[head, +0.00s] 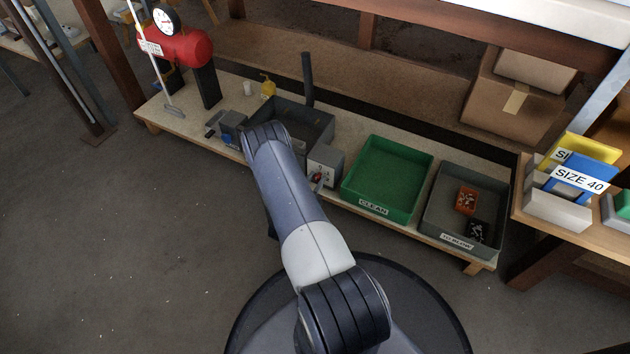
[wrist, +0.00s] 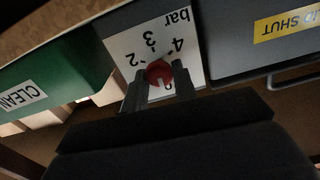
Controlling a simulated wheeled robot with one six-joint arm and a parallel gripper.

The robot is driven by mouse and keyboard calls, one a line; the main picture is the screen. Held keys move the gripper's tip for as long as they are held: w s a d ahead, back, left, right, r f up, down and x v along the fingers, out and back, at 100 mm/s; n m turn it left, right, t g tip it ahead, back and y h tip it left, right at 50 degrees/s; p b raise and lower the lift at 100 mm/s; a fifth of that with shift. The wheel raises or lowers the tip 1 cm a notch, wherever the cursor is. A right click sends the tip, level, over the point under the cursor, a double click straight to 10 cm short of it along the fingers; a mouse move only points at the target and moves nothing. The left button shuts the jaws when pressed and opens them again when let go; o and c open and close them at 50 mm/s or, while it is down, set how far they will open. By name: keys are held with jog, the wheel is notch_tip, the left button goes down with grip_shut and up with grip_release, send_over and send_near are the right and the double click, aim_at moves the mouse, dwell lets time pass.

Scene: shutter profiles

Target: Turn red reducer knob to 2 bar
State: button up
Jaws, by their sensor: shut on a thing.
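The red reducer knob (wrist: 158,73) sits on a white dial plate (wrist: 128,38) in the wrist view. The plate appears upside down, with 2, 3, 4 and "bar" readable; other marks are hidden by the fingers. My gripper (wrist: 160,84) has one finger on each side of the knob and is shut on it. A pale mark on the knob faces the lower edge of the picture, away from the 2; its exact reading is unclear. In the head view the reducer box (head: 325,161) stands on the bench, and my arm hides most of my gripper.
A green CLEAN bin (head: 386,178) is right of the box, then a grey bin (head: 439,215) with small parts. A grey tray (head: 290,112) is behind my arm. A red tank with a gauge (head: 182,47) stands at the far left. The floor in front is clear.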

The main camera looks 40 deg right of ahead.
jog(key=m, duration=0.6)
jog(key=shift+s, duration=0.1)
jog(key=m, duration=0.5)
jog(key=shift+f, duration=0.1)
jog(key=m, duration=0.6)
jog(key=shift+f+m, duration=0.1)
jog(key=shift+m, duration=0.3)
jog(key=m, duration=0.5)
jog(key=shift+f, duration=0.1)
jog(key=shift+m, duration=0.3)
jog(key=o, duration=1)
jog(key=shift+c, duration=0.2)
